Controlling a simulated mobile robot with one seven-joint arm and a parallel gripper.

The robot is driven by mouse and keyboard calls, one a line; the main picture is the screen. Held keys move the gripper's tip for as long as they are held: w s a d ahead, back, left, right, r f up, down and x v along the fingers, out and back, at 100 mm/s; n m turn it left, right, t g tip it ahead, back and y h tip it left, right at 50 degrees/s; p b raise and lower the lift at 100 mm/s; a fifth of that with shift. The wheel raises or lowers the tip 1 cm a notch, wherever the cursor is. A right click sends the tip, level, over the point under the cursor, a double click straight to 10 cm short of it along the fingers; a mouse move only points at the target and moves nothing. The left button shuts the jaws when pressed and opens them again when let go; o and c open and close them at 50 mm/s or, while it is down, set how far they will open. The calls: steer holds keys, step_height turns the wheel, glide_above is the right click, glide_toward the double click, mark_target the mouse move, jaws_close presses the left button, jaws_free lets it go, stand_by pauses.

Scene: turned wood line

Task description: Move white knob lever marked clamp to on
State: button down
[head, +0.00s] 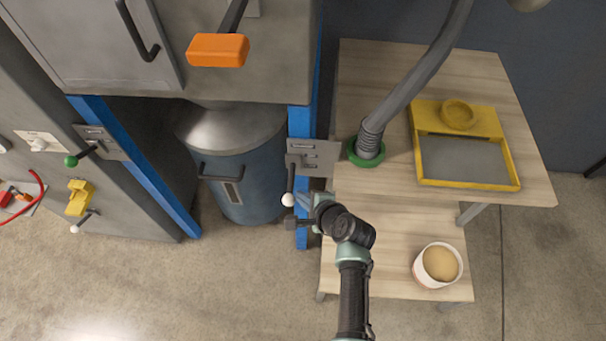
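A white knob (288,199) sits at the lower end of a dark lever (291,178). The lever hangs down from a grey slotted plate (312,158) on the blue post. The plate's marks are too small to read. A second lever with a white knob (75,229) is at the lower left, far from my gripper; no readable label shows there.
A green-knob lever (71,161) and yellow block (80,197) are on the left cabinet. A blue drum (245,200) stands behind the post. A grey hose (415,80) enters a green ring on the wooden table (380,75). A tub (422,276) sits on the lower shelf.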

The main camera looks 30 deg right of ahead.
steer(key=r+g+p, duration=0.1)
steer(key=r+p, duration=0.1)
steer(key=w+r+g+y+p, duration=0.1)
steer(key=p, duration=0.1)
steer(key=r+m+g+y+p, duration=0.1)
steer(key=r+g+p, duration=0.1)
steer(key=p, duration=0.1)
steer(key=shift+w+d+r, duration=0.15)
steer(key=shift+d+r, duration=0.15)
steer(key=shift+r, duration=0.1)
steer(key=shift+r+p, duration=0.7)
steer(key=shift+p, duration=0.15)
steer(key=shift+f, duration=0.15)
